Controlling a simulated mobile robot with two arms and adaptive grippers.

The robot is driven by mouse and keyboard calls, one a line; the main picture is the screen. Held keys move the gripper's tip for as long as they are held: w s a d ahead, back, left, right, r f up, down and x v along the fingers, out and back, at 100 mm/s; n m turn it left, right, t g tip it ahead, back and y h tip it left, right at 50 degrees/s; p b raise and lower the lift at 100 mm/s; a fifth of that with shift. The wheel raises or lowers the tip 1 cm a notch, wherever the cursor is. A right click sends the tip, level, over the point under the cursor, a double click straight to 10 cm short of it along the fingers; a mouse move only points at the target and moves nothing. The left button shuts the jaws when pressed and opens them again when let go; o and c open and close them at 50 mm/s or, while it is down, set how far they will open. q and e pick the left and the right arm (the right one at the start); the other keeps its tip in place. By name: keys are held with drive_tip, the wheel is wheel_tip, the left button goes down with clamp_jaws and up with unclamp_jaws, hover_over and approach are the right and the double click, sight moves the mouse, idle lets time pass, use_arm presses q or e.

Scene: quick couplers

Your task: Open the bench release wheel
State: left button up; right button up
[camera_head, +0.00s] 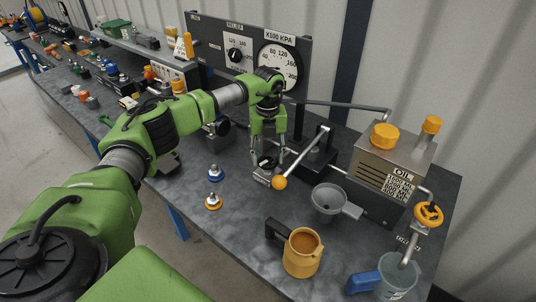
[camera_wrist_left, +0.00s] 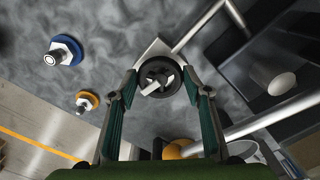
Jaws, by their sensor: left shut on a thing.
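The release wheel (camera_wrist_left: 158,72), a small black spoked handwheel, sits between my left fingertips in the left wrist view. In the head view the wheel (camera_head: 266,163) is mostly covered by my gripper and sits on a small metal block on the bench. My left gripper (camera_head: 265,158) reaches down from above and is shut on the wheel's rim, with a finger on each side. The fingers also show in the left wrist view (camera_wrist_left: 157,86). My right gripper is in neither view.
A pump lever with an orange ball knob (camera_head: 279,183) stands close beside the gripper. Blue (camera_head: 216,172) and orange (camera_head: 213,202) couplers lie left. A funnel (camera_head: 329,201), yellow jug (camera_head: 302,252), oil tank (camera_head: 388,168) and bucket (camera_head: 398,277) are right. A gauge (camera_head: 278,66) is behind.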

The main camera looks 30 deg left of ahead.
sight(268, 159)
use_arm(q)
drive_tip(key=shift+a+n, duration=0.1)
drive_tip(key=shift+n, duration=0.9)
drive_tip(key=o, duration=1.1)
wheel_tip(268, 159, up, 12)
drive_tip(key=shift+r, duration=0.1)
drive_tip(key=shift+p, duration=0.35)
